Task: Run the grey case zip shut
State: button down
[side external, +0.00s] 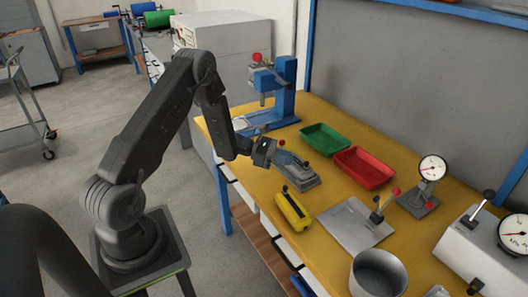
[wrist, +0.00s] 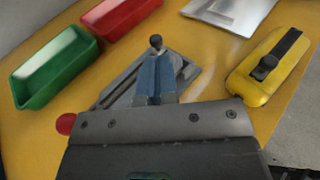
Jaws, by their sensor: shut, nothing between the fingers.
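The grey case (side external: 298,182) lies on the yellow bench top, with a small dark knob on top. In the wrist view the grey case (wrist: 189,72) is partly hidden behind my fingers. Its dark round-topped knob (wrist: 155,41) stands just beyond the fingertips, on or near the zip line. My gripper (side external: 281,158) is over the end of the case nearer the arm. In the wrist view my gripper (wrist: 155,60) has its blue fingers together and empty, pointing toward the knob. I cannot tell whether the fingertips touch the knob.
A yellow case (side external: 293,208) with a black strip lies beside the grey one. Green (side external: 325,139) and red (side external: 364,168) trays lie behind. A flat metal plate (side external: 352,226), a dial gauge (side external: 432,168) and a steel pot (side external: 378,274) stand to the right. A red ball knob (wrist: 66,123) is near my gripper.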

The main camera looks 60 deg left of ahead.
jog(key=v, duration=1)
jog(key=shift+s+a, duration=0.15)
jog(key=shift+r, duration=0.1)
jog(key=s+d+r+m+g+y, duration=0.1)
jog(key=s+d+r+m+g, duration=0.1)
jog(key=d+r+m+g, duration=0.45)
jog(key=s+d+r+m+g+y, duration=0.1)
jog(key=s+d+r+m+g, duration=0.2)
jog(key=d+r+m, duration=0.6)
jog(key=s+d+r+m+t+y, duration=0.2)
jog(key=s+d+r+m+y, duration=0.1)
jog(key=s, duration=0.4)
jog(key=s+d+r+m+t+y, duration=0.1)
jog(key=s+d+r+m+y, duration=0.2)
jog(key=s+d+m+y, duration=0.2)
jog(key=s+m+y, duration=0.1)
jog(key=s+m, duration=0.1)
jog(key=m, duration=0.1)
jog(key=shift+s+t, duration=0.3)
jog(key=shift+t, duration=0.05)
